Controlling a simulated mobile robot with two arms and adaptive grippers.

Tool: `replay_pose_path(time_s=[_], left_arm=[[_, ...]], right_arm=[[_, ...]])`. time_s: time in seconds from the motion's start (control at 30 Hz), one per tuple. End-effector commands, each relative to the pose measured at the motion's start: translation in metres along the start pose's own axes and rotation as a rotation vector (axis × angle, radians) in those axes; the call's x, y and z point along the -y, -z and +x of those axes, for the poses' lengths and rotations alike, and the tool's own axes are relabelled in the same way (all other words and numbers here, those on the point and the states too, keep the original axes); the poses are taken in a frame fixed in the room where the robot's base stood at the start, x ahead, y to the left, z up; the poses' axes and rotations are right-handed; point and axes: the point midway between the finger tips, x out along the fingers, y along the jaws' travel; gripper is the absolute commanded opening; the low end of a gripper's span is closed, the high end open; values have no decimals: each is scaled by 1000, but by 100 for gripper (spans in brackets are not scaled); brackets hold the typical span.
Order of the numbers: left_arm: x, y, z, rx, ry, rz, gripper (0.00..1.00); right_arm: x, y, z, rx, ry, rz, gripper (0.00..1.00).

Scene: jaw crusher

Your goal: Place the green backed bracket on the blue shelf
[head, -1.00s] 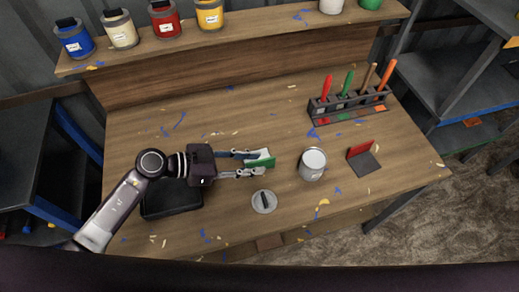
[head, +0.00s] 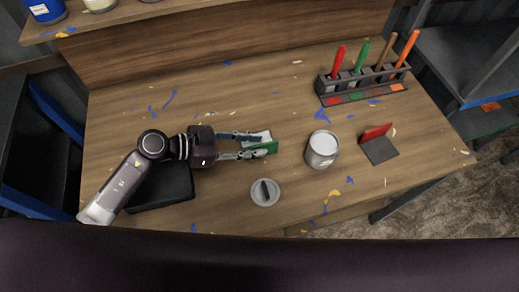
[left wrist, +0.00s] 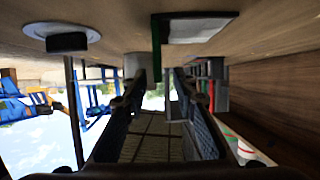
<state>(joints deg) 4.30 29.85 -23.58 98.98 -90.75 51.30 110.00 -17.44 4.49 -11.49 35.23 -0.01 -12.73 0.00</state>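The green backed bracket (head: 268,148) lies on the workbench, left of the metal can, with its green back along the near side and a pale-looking base. My left gripper (head: 258,145) reaches it from the left. Its fingers are apart, one on the far side and one on the near side, and the near one partly covers the bracket. In the left wrist view the fingers (left wrist: 160,95) also stand apart; I cannot tell if they touch the bracket. A blue-edged shelf unit (head: 55,115) stands left of the bench, another (head: 490,100) at the right. My right gripper is out of view.
The metal can (head: 321,149), a round lid (head: 265,192) and a red backed bracket (head: 379,145) stand near the gripper. A tool rack (head: 365,83) is at the far right. A dark tray (head: 165,188) lies under my left arm.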

Motion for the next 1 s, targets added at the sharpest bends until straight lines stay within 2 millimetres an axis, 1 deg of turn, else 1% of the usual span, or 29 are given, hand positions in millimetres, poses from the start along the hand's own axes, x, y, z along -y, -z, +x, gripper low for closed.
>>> replay_pose_path(time_s=[0.03,0.17,0.37,0.6,0.7,0.9,0.93,1.0], left_arm=[[0,-2,4,-2,0,0,26],[0,-1,17,-3,-1,-1,26],[0,2,38,-4,0,-1,26],[0,1,72,-3,0,-1,26],[0,0,78,0,1,0,26],[0,0,78,0,0,1,26],[-1,0,78,0,0,1,25],[-1,0,78,0,0,1,17]], right_arm=[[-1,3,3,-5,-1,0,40],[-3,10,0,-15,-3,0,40],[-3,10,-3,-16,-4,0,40],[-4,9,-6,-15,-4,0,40],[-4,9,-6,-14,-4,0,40],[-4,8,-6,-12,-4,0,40],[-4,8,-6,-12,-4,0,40],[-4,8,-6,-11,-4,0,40]])
